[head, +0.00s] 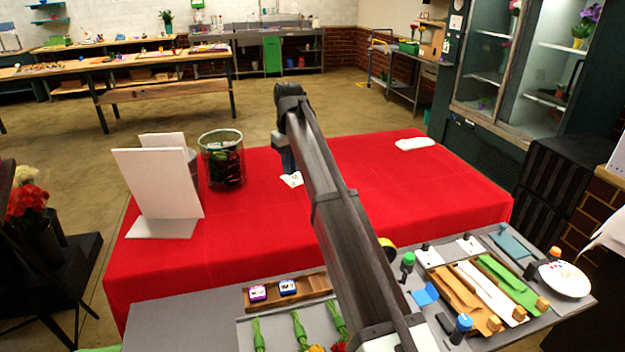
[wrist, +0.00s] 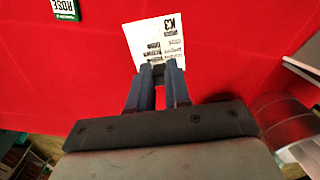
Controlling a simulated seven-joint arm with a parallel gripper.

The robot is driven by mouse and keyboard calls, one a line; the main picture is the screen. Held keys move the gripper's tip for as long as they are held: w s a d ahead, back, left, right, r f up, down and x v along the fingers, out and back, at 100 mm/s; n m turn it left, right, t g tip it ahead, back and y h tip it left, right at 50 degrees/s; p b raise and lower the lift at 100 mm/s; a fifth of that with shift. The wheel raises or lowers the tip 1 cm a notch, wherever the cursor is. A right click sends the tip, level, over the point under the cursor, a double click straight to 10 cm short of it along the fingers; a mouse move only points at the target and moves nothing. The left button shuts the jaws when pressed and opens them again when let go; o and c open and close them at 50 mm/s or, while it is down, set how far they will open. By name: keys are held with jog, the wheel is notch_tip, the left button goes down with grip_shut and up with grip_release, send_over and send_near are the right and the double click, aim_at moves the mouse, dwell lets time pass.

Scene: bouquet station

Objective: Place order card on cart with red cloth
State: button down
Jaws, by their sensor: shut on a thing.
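The order card (wrist: 157,38), white with black print and "K3" on it, is pinched at one edge between the fingertips of my gripper (wrist: 159,78). In the head view the card (head: 292,180) shows as a small white patch below my gripper (head: 287,160), partly hidden by my arm. The card is over the red cloth (head: 260,225) that covers the cart. I cannot tell whether the card touches the cloth.
White standing panels (head: 160,184) and a clear bin (head: 222,160) with dark contents stand at the cloth's left. A white item (head: 415,143) lies at its far right. A green "ROSE" label (wrist: 66,8) lies on the cloth. The cloth's right half is mostly clear.

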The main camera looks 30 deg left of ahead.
jog(key=shift+w+a+r+m, duration=0.15)
jog(key=shift+w+a+m, duration=0.25)
jog(key=shift+m, duration=0.2)
jog(key=shift+s+d+m, duration=0.15)
jog(key=shift+m, duration=0.95)
jog(key=shift+f, duration=5)
jog(key=c, duration=1.1)
grip_release()
jog(key=shift+f, duration=0.15)
notch_tip(320, 180, up, 12)
jog(key=shift+r, duration=0.15)
